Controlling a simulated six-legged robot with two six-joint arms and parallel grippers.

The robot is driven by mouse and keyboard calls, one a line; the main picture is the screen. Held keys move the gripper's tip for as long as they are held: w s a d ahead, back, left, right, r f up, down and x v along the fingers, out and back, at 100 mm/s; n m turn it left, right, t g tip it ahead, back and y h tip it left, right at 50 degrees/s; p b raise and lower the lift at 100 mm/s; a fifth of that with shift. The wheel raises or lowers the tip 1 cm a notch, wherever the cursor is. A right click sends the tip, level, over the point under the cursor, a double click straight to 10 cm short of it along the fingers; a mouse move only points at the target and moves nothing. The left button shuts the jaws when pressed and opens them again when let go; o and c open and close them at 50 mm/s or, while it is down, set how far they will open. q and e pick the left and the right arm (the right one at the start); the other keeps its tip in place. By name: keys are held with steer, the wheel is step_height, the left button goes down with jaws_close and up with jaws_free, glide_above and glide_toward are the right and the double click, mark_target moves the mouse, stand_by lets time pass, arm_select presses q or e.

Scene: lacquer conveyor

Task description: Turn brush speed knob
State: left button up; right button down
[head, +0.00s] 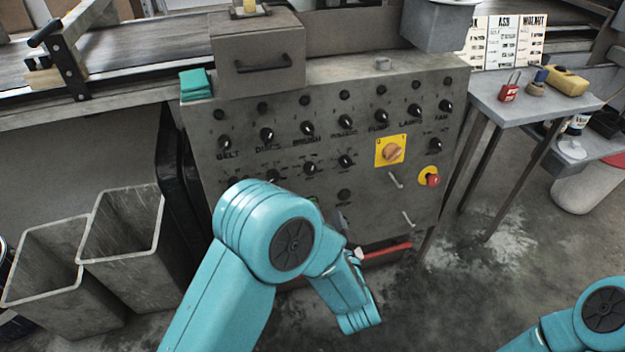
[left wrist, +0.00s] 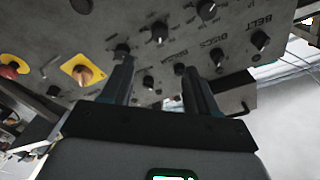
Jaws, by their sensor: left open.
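The grey control panel (head: 240,125) carries rows of black knobs with painted labels. The knob marked BRUSH (head: 307,128) sits in the labelled row, and another black knob (head: 309,168) sits below that label. Which of them sets brush speed I cannot tell. My left gripper (left wrist: 160,72) is open and empty, its fingers pointing at the panel. In the left wrist view the panel appears upside down, and the BRUSH knob (left wrist: 180,69) shows between the fingers, apparently clear of them. In the head view my left arm hides most of this gripper. My right gripper is out of frame.
A yellow plate with an orange rotary switch (head: 392,152) and a red stop button (head: 432,180) are on the panel's right. Two grey bins (head: 120,235) stand at left. A side table (head: 485,105) holds a red padlock (head: 509,92).

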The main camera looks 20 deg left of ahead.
mark_target(311, 171)
arm_select(q)
steer(key=b+x, duration=0.2)
steer(key=x, duration=1.1)
steer(key=shift+w, duration=0.2)
steer(key=shift+c, duration=0.2)
steer(key=c, duration=1)
